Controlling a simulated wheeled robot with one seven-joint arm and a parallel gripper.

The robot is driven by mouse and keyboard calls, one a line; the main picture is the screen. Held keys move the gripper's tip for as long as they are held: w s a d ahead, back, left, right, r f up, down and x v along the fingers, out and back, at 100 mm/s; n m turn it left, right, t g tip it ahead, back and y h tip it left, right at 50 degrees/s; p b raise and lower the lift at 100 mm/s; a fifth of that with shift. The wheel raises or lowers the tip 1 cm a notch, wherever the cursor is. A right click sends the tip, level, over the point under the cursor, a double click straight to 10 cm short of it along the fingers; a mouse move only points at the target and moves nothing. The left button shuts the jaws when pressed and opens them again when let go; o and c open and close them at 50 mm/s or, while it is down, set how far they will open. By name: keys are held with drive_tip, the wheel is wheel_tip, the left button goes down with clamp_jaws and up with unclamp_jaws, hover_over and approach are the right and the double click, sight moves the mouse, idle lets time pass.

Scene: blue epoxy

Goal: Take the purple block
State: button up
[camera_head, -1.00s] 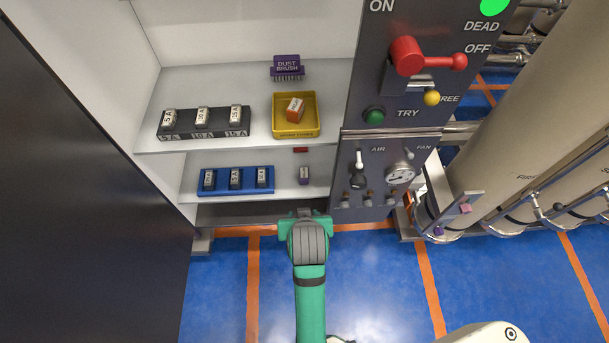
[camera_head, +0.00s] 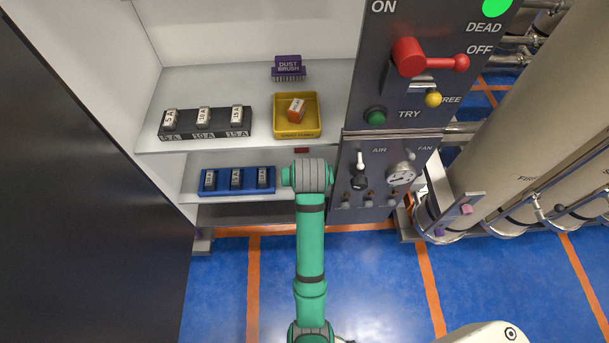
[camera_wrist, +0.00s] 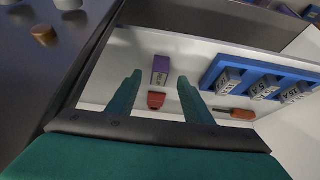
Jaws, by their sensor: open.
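Nothing is held. I cannot tell how much gap is left between the fingertips and the block.
A red block (camera_wrist: 156,100) lies close behind the purple one. A blue rack (camera_wrist: 213,76) of labelled fuses and an orange-handled tool (camera_wrist: 235,114) are beside it. The upper shelf, with a yellow tray (camera_head: 317,130), overhangs. A grey control panel (camera_head: 385,180) borders the shelf on the right.

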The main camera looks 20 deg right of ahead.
drive_tip(key=shift+w+d, duration=0.2)
drive_tip(key=shift+w, duration=0.25)
drive_tip(key=shift+x, duration=2.55)
drive_tip(key=c, duration=1.2)
